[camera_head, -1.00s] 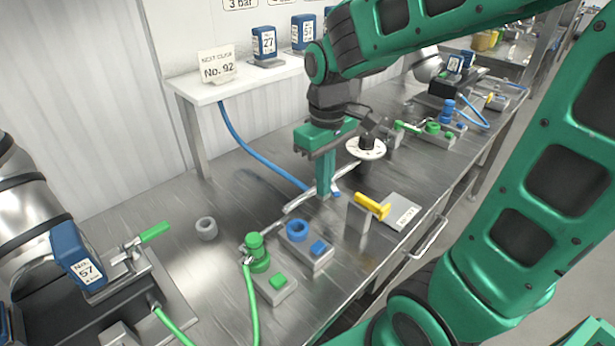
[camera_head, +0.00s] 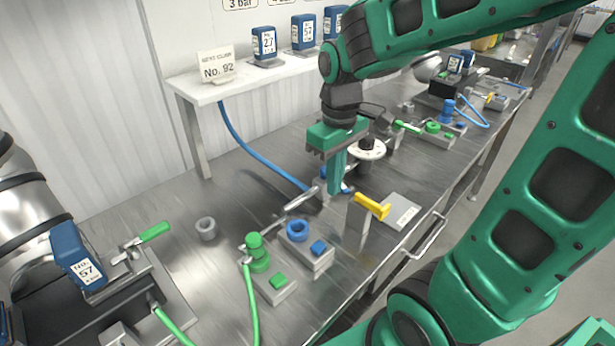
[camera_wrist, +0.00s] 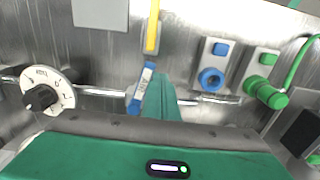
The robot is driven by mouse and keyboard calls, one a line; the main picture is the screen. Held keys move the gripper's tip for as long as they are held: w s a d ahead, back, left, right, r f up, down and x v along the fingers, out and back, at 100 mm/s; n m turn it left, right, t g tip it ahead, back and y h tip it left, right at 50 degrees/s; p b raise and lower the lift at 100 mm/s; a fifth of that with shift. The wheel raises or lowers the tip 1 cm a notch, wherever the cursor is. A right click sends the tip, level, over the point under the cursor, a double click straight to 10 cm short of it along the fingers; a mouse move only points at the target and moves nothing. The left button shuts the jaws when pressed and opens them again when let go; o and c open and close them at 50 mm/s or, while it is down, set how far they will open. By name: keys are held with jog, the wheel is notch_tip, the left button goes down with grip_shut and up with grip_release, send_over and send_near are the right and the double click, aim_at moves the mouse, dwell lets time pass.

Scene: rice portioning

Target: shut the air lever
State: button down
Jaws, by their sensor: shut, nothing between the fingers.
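The air lever seems to be the blue handle with a white label (camera_wrist: 141,86) on a metal pipe (camera_wrist: 100,91) in the wrist view. It lies across the pipe at a steep angle. My gripper (camera_wrist: 161,80) is shut and empty, its fingers pointing down just right of the blue handle; I cannot tell whether they touch it. In the head view my gripper (camera_head: 334,192) stands low over the pipe. Parts of the blue handle (camera_head: 347,188) show beside the fingers, and the rest is hidden behind them.
A yellow handle on an upright plate (camera_head: 372,206) stands close in front. A round white dial (camera_head: 367,149) is beyond my gripper. A blue ring block (camera_head: 298,231) and a green valve (camera_head: 256,250) are nearer left. A blue hose (camera_head: 250,148) runs from the shelf.

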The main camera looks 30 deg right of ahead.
jog(key=shift+s+d, duration=0.1)
jog(key=shift+d, duration=0.85)
notch_tip(320, 180, up, 7)
jog(key=a, duration=0.1)
jog(key=shift+s+a, duration=0.15)
